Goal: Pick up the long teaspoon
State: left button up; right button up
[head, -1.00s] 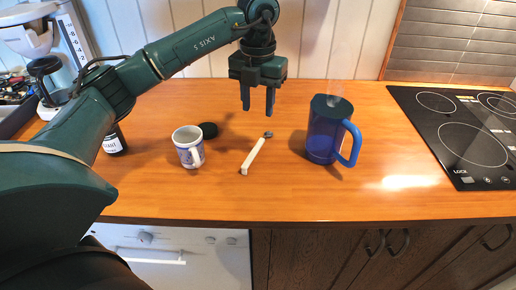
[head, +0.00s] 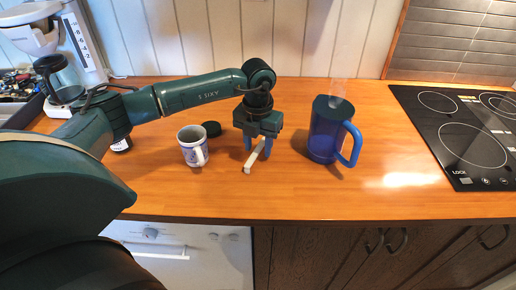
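The long teaspoon (head: 253,160) lies slantwise on the wooden counter, its pale handle toward the front. Its dark bowl end, seen earlier, is now hidden behind my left gripper. My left gripper (head: 257,148) points down over the spoon, with its fingers apart on either side of the upper handle. I see a gap between the fingers, and cannot tell if either touches the handle. My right gripper is not in view.
A white and blue mug (head: 193,150) and a dark round lid (head: 211,129) stand left of the gripper. A large blue mug (head: 324,138) stands to the right. A black cooktop (head: 465,145) is at the far right. The counter's front middle is clear.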

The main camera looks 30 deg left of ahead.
pick_arm(q)
jog(key=c, duration=0.8)
grip_shut()
